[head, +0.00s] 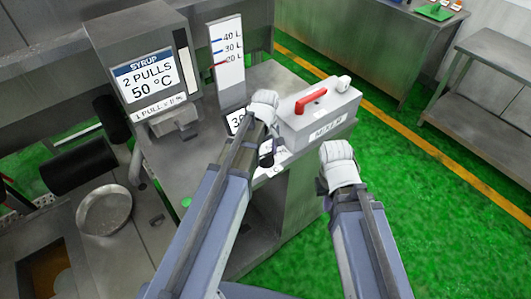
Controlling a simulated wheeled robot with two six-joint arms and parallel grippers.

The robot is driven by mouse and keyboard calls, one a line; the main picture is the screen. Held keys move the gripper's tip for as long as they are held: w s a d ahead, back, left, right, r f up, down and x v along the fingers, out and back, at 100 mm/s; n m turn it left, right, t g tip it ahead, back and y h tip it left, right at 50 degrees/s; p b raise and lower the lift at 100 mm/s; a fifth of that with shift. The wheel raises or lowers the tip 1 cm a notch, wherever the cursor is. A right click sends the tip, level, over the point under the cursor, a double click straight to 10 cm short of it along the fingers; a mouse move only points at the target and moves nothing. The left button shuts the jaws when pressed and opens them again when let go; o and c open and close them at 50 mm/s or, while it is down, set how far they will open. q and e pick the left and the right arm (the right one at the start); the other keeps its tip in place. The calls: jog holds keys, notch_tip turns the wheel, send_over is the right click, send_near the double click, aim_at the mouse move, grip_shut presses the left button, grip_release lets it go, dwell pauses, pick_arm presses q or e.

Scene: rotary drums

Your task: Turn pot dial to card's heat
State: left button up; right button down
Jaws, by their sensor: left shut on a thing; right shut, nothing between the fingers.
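The card (148,80) is on the grey box at upper left and reads "SYRUP, 2 PULLS, 50 °C", with a smaller line about 1 pull below. A small display (236,122) beside my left gripper shows a number starting with 3; the rest is covered. My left gripper (264,100) is shut at the panel beside this display. What it holds, apparently the pot dial, is hidden behind the gripper. My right gripper (337,152) is shut and empty, in front of the grey mixer box and apart from it.
The grey mixer box (322,118) has a red handle (311,102) and a white knob (344,83). A white level gauge (229,55) marked in litres stands behind. A round metal pan (104,208) and black rollers (78,172) are at left. Green floor is open at right.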

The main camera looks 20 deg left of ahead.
pick_arm(q)
jog(key=m, duration=0.4)
jog(key=shift+m, duration=0.3)
jog(key=m, duration=0.4)
jog(key=shift+w, duration=0.1)
jog(key=m, duration=0.4)
jog(key=shift+w+m, duration=0.1)
jog(key=shift+m, duration=2.2)
jog(key=o, duration=1.2)
jog(key=shift+o, duration=0.2)
jog(key=shift+r, duration=0.1)
